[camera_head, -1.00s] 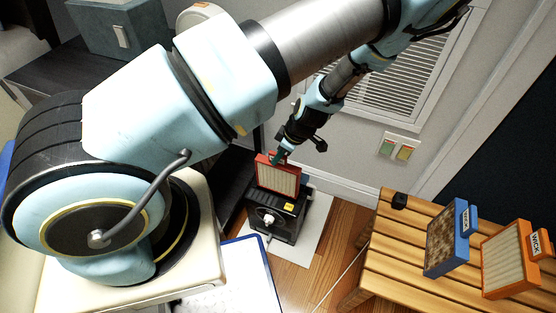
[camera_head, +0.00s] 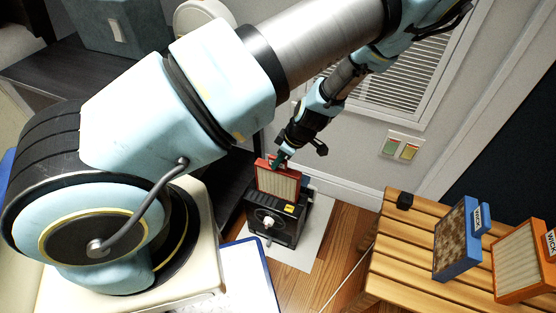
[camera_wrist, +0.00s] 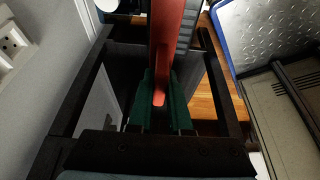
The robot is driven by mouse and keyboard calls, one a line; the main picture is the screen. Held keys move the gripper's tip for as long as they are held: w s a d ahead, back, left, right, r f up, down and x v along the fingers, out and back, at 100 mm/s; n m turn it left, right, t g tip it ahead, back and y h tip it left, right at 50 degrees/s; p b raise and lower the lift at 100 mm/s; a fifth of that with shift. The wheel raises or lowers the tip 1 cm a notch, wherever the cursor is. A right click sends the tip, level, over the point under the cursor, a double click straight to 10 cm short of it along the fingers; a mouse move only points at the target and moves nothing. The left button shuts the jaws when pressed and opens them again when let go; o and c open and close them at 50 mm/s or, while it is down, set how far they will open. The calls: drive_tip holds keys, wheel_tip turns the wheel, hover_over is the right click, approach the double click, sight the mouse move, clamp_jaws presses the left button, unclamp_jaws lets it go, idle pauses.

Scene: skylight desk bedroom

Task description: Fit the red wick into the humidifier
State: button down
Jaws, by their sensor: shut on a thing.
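The red wick (camera_head: 279,184), a red frame with a pale pleated face, stands upright at the top of the black humidifier (camera_head: 273,225). Its lower edge meets the humidifier's top in the head view; I cannot tell whether it is inside the opening or just above it. The humidifier stands on a light mat and has a pale knob and a yellow label on its front. My gripper (camera_head: 279,162) is shut on the wick's upper edge. In the wrist view the green fingertips (camera_wrist: 160,103) pinch the red frame (camera_wrist: 172,35). The humidifier's opening is hidden there.
A slatted wooden bench (camera_head: 400,250) at right holds a blue-framed wick (camera_head: 457,240), an orange-framed wick (camera_head: 522,262) and a small black block (camera_head: 404,200). A wall with a vent (camera_head: 390,85) and outlet plate (camera_head: 403,146) stands behind.

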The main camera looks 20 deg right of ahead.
sight(291, 172)
drive_tip(key=shift+f+b, duration=3.15)
drive_tip(key=shift+f, duration=0.3)
drive_tip(key=shift+f+b, duration=1.85)
drive_tip(key=shift+f, duration=1.75)
drive_tip(key=c, duration=0.8)
unclamp_jaws()
drive_tip(key=shift+f, duration=0.1)
drive_tip(key=shift+o, duration=0.2)
drive_tip(key=p+v, duration=0.2)
drive_tip(key=v, duration=0.8)
drive_tip(key=shift+s+r+p, duration=0.1)
drive_tip(key=shift+r+p, duration=0.25)
drive_tip(key=shift+r, duration=0.05)
